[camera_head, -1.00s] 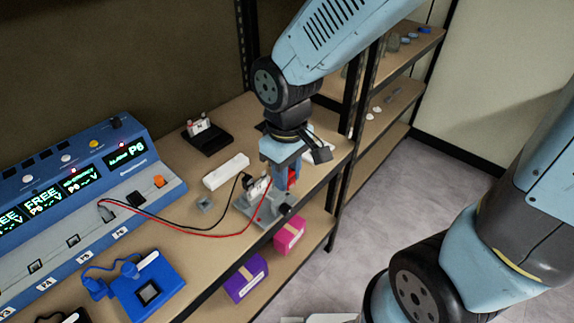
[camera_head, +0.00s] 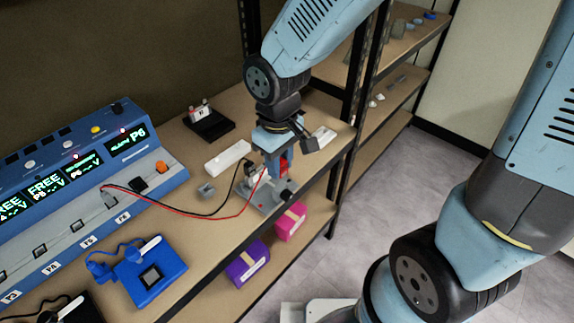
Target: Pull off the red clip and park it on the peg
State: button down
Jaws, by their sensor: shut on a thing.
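My gripper (camera_head: 282,168) points down over a grey metal stand (camera_head: 262,200) near the bench's front edge. It is shut on the red clip (camera_head: 284,164), of which only a small red patch shows between the fingers. I cannot tell whether the clip touches the stand. A red lead (camera_head: 222,218) and a black lead (camera_head: 170,203) run from the blue power unit to the stand. I cannot make out the peg; my gripper hides part of the stand.
The blue power unit (camera_head: 150,160) stands at left, with a blue box (camera_head: 165,268) before it. A white block (camera_head: 228,157) and a black holder (camera_head: 210,126) lie behind the stand. Purple (camera_head: 246,268) and pink (camera_head: 291,222) boxes sit on the lower shelf. A rack post (camera_head: 346,150) rises at right.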

jog(key=w+a, duration=0.3)
jog(key=a, duration=0.2)
jog(key=shift+w, duration=0.4)
jog(key=shift+a, duration=0.2)
jog(key=w+a, duration=0.5)
jog(key=a, duration=0.2)
jog(key=shift+w, duration=0.15)
dwell(0.5)
jog(key=w+a, duration=0.5)
jog(key=a, duration=0.2)
jog(key=shift+w, duration=0.15)
jog(key=shift+f, duration=0.1)
dwell(0.4)
jog(key=shift+f, duration=1.7)
jog(key=shift+f, duration=0.1)
